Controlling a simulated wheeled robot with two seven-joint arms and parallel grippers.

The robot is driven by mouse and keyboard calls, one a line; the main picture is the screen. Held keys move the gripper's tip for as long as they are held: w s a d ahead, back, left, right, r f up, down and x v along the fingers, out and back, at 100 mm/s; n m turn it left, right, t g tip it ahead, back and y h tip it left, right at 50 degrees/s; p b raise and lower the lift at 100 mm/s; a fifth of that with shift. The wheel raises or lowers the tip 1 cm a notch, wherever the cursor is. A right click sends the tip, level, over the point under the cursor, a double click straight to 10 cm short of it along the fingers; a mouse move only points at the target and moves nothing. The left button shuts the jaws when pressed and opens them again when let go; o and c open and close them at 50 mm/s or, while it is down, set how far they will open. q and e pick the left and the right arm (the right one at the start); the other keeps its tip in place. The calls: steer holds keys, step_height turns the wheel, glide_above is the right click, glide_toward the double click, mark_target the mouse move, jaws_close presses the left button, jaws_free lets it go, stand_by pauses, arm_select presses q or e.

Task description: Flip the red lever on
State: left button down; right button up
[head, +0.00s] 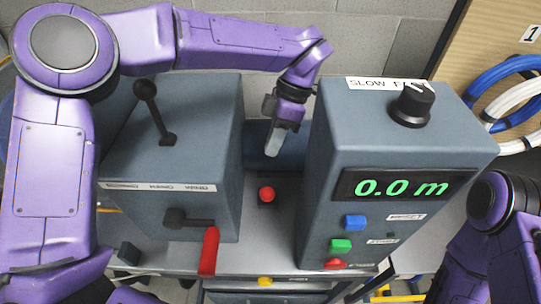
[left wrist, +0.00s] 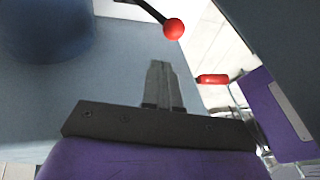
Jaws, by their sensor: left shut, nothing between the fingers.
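A lever with a red ball tip (head: 267,194) sits in the gap between the two grey boxes. Its dark stem and red ball (left wrist: 173,29) also show at the top of the left wrist view. A red handle (head: 209,250) on a dark crank arm stands out from the front of the left box; it also shows in the left wrist view (left wrist: 213,79). My left gripper (head: 272,145) is shut and empty, pointing down in the gap, behind the red ball and apart from it. Its closed fingers (left wrist: 163,85) show in the left wrist view. My right gripper is out of view.
The left box (head: 215,110) carries a black lever (head: 145,90) on top. The right box (head: 340,120) has a black knob (head: 411,105), a display (head: 405,186) reading 0.0 m and coloured buttons. The gap between the boxes is narrow. Coiled cables (head: 500,85) hang at right.

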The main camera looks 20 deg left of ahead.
arm_select(q)
steer(key=v, duration=0.5)
steer(key=shift+s+d+r, duration=0.15)
steer(key=shift+d+r, duration=0.15)
steer(key=shift+d, duration=0.05)
